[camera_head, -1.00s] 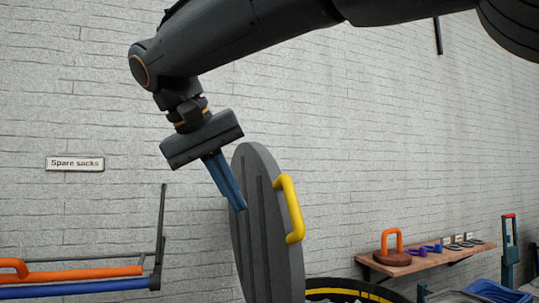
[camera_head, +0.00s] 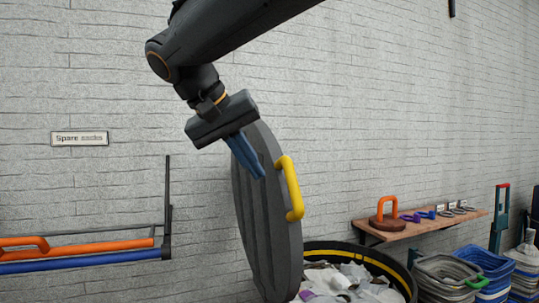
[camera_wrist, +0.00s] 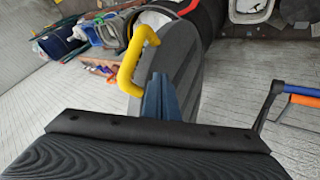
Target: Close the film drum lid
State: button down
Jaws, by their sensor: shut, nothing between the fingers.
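The film drum lid (camera_head: 262,220) is a dark grey ribbed disc that stands nearly upright, tilted, at the left side of the drum. A yellow handle (camera_head: 291,188) is on its right face. The drum (camera_head: 399,272) has a black rim with a yellow band and is full of crumpled pale film; its lower part is out of frame. My gripper (camera_head: 252,170) has blue fingers, shut and empty, at the lid's upper left face. In the wrist view the fingers (camera_wrist: 160,98) overlap the lid (camera_wrist: 182,75), with the handle (camera_wrist: 136,55) beside them; I cannot tell whether they touch.
A wooden wall shelf (camera_head: 420,224) at the right holds an orange-handled item and small parts. Stacked grey and blue crates (camera_head: 482,262) stand below it. A wall rack with orange and blue rolls (camera_head: 80,256) is at the left, under a "Spare sacks" sign (camera_head: 80,138).

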jog(key=shift+d+r+p, duration=0.25)
jog(key=shift+d+p, duration=0.1)
jog(key=shift+d, duration=0.6)
jog(key=shift+d+r+p, duration=0.25)
jog(key=shift+d+p, duration=0.05)
jog(key=shift+d, duration=0.6)
